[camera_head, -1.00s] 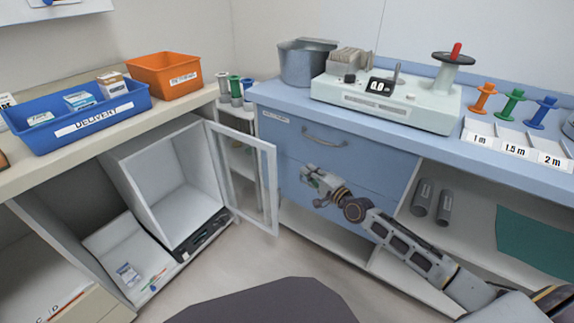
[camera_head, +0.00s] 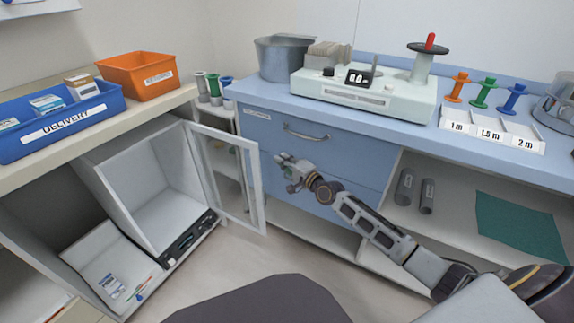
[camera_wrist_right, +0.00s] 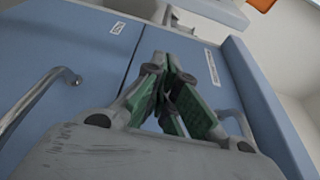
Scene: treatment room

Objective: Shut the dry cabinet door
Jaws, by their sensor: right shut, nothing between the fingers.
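The dry cabinet (camera_head: 150,184) sits under the left counter, its inside white and empty. Its door (camera_head: 262,190), a pale frame around a clear pane, is hinged on the right side and stands wide open, swung out toward the blue drawers. My right gripper (camera_head: 281,164) is just right of the door's free edge, in front of the blue drawers, apart from the door as far as I can tell. In the right wrist view its green-padded fingers (camera_wrist_right: 178,105) are closed together with nothing between them. My left gripper is not in view.
A blue drawer unit (camera_head: 345,160) with a metal handle (camera_head: 305,133) is behind my right arm. A blue delivery bin (camera_head: 60,122) and an orange bin (camera_head: 140,78) stand on the left counter. A tray (camera_head: 112,268) with small packets lies left of the cabinet. Floor is clear before the door.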

